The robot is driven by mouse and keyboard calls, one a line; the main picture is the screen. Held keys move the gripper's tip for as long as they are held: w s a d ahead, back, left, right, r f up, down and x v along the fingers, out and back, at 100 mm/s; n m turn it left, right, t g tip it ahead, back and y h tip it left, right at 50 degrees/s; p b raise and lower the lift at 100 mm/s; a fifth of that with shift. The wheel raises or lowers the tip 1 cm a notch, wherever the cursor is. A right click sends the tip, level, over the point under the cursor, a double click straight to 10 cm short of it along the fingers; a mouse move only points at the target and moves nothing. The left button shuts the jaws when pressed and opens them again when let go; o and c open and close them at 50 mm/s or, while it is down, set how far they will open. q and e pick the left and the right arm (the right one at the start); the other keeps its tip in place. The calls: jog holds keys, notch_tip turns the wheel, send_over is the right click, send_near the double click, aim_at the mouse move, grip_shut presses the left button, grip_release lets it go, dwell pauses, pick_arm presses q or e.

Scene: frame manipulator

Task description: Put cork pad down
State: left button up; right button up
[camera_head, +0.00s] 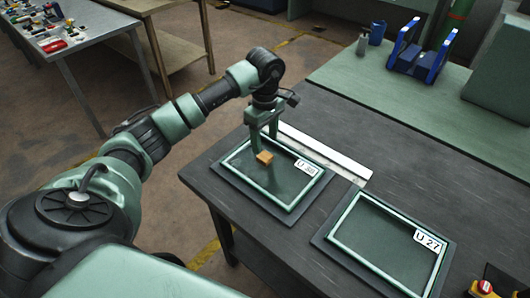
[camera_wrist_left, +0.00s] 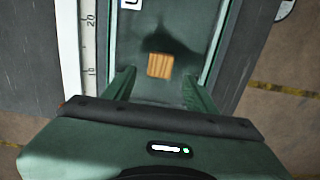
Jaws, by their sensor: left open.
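A shadow falls on the frame floor beside the pad. My right gripper is not in view.
A second frame labelled U 27 (camera_head: 392,240) lies to the right, empty. A metal ruler (camera_head: 325,152) lies behind the left frame. A red and yellow button box (camera_head: 484,289) is at the lower right. Blue holders (camera_head: 405,55) stand on the green bench behind.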

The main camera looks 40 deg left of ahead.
aim_at(265, 156)
pick_arm(q)
notch_tip(265, 156, up, 6)
jog(key=b, duration=0.1)
jog(key=shift+d, duration=0.1)
